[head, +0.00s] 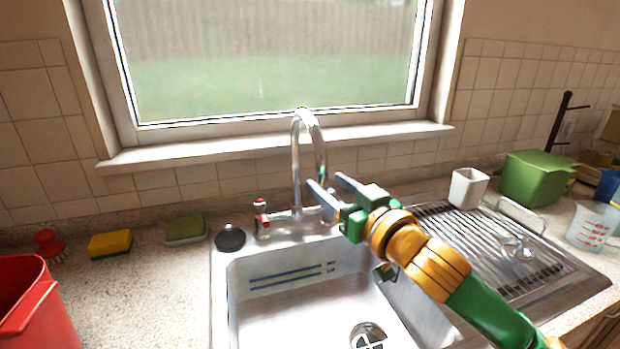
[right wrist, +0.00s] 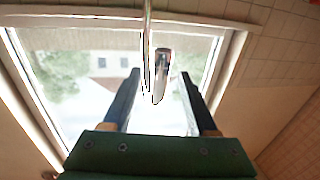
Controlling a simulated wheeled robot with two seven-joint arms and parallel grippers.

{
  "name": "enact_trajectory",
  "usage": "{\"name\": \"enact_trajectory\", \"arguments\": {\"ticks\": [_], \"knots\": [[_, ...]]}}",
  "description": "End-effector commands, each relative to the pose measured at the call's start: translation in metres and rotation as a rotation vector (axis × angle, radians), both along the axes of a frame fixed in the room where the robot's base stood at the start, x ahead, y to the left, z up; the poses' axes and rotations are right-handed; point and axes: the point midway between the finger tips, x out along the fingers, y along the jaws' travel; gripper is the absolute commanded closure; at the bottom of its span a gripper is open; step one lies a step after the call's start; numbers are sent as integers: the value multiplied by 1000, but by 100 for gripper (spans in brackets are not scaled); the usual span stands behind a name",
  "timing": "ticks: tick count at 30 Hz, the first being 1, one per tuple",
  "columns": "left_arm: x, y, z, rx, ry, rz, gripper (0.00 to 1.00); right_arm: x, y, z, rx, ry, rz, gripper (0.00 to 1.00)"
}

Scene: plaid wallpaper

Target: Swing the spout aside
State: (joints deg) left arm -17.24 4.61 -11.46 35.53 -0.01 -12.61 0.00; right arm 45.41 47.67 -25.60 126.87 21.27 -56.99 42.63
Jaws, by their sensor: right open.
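The chrome spout (head: 309,130) rises from behind the sink in a tall arc, and its free end curves down to the right over the sink's back edge. My right gripper (head: 326,187) reaches in from the lower right, close to the spout's hanging end. Its fingers are open. In the right wrist view the spout (right wrist: 161,75) appears between and beyond the two open fingers (right wrist: 158,95). I cannot tell whether a finger touches it. My left gripper is not in view.
The sink (head: 290,310) has an empty basin and a ribbed drainboard at right. A white cup (head: 467,187) and a green tub (head: 538,177) stand behind the drainboard. Sponges (head: 110,244) and a red bin (head: 38,305) are at left. The window sill (head: 270,147) is behind the spout.

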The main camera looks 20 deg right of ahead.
Motion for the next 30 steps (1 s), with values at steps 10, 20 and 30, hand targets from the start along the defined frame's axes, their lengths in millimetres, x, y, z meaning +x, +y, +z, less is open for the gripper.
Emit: {"name": "enact_trajectory", "arguments": {"ticks": [10,20,30], "knots": [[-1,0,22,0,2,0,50,54,13,3,-1,2,0,41],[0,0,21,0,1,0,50,55,14,1,-1,1,0,65],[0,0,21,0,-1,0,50,55,13,1,-1,2,0,100]]}}
